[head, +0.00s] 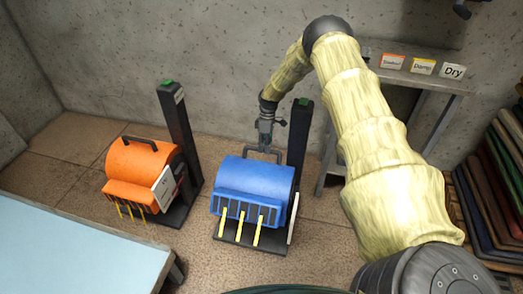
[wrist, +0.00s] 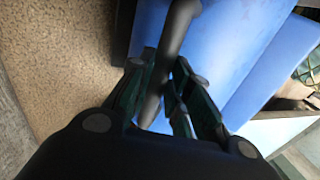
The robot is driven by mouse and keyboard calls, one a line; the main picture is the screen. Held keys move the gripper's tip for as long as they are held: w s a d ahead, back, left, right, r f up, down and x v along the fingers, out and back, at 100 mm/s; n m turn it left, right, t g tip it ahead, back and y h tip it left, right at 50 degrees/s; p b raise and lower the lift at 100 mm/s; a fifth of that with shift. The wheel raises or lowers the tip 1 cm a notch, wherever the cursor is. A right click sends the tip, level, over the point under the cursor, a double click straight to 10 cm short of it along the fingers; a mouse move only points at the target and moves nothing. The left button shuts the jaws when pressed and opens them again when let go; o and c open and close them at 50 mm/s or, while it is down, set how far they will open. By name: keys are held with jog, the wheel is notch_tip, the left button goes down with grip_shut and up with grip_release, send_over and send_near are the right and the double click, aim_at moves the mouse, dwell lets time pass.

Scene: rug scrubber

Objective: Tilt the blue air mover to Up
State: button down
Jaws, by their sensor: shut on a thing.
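The blue air mover (head: 253,181) stands on a dark base on the floor in the head view, its grille with yellow strips facing the front. Its blue side fills much of the wrist view (wrist: 222,45). My gripper (head: 265,146) is above the back of the blue air mover, at its dark handle (head: 282,156). In the wrist view my gripper (wrist: 165,95) has its fingers on both sides of the handle bar (wrist: 176,40), shut on it. The fingers partly hide the handle. Any tilt marking is not readable.
An orange air mover (head: 143,164) with its own dark post stands to the left. A dark post (head: 299,130) with a green top stands behind the blue one. A pale blue table (head: 70,240) is at front left.

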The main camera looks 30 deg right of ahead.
jog(key=shift+w+d+f+b, duration=0.2)
jog(key=shift+w+d+b, duration=0.1)
jog(key=shift+d, duration=0.05)
jog(key=shift+w+d, duration=0.1)
jog(key=shift+d, duration=0.05)
jog(key=c, duration=1.6)
grip_release()
jog(key=shift+o, duration=1.4)
jog(key=shift+w+f, duration=0.1)
jog(key=shift+f, duration=0.25)
jog(key=shift+r, duration=0.1)
jog(key=v, duration=1.2)
